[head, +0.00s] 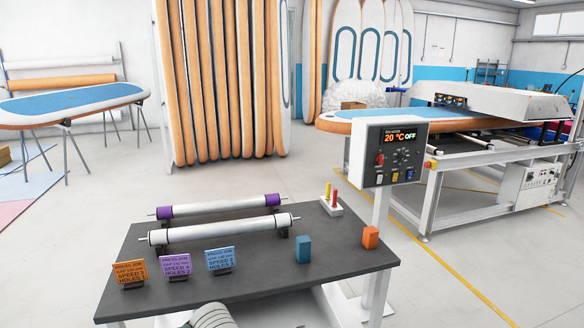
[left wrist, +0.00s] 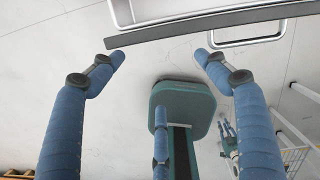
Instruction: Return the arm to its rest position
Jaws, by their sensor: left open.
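My left gripper (left wrist: 160,57) shows in the left wrist view with its two blue padded fingers spread wide apart. Nothing lies between the fingertips; pale floor shows behind them. A small blue jointed part at the right of that view may be my right gripper (left wrist: 229,132), but it is too small to tell its state. In the head view no gripper shows; a grey ribbed part at the bottom edge looks like part of my arm.
A dark table (head: 340,255) stands in front with two rollers (head: 220,231), job cards (head: 175,266) and small blocks (head: 303,249). A control panel (head: 390,152) and a press (head: 490,102) stand to the right. Boards (head: 222,80) stand behind.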

